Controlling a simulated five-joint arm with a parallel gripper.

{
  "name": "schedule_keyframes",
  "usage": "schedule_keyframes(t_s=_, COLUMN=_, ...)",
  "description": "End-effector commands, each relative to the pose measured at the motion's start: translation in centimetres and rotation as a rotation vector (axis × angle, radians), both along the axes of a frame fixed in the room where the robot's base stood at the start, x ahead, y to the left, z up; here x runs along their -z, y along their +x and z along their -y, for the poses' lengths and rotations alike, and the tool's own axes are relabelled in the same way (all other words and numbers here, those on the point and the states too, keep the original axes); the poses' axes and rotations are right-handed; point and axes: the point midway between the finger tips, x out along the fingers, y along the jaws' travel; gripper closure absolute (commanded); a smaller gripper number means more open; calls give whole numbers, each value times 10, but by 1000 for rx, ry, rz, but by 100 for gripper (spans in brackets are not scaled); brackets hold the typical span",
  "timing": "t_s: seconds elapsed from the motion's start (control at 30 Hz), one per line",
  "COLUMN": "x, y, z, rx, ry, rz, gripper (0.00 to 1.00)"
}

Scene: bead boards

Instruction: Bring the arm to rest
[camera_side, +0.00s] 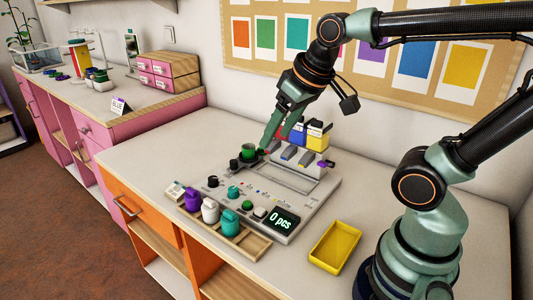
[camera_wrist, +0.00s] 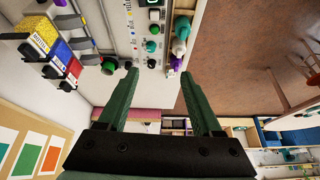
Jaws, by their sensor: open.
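My gripper (camera_side: 276,140) hangs over the back left part of a grey machine panel on the white table. It is open, and no object shows between its fingers in the wrist view (camera_wrist: 154,72). The panel (camera_side: 293,182) carries knobs, small buttons and a dark display (camera_side: 285,219) reading "0 pcs".
Purple, white and teal jars (camera_side: 210,211) stand in a wooden tray at the front. A yellow tray (camera_side: 335,246) lies at right. Blue and yellow dispensers (camera_side: 317,136) stand behind the panel. The table's left corner is clear.

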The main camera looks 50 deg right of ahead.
Motion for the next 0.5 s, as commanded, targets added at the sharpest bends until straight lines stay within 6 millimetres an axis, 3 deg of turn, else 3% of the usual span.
schedule_keyframes(t_s=0.13, x=9, y=-13, z=-1, rx=-41, ry=-20, rz=25, gripper=33)
schedule_keyframes(t_s=0.5, x=11, y=-15, z=-1, rx=-50, ry=-25, rz=29, gripper=33)
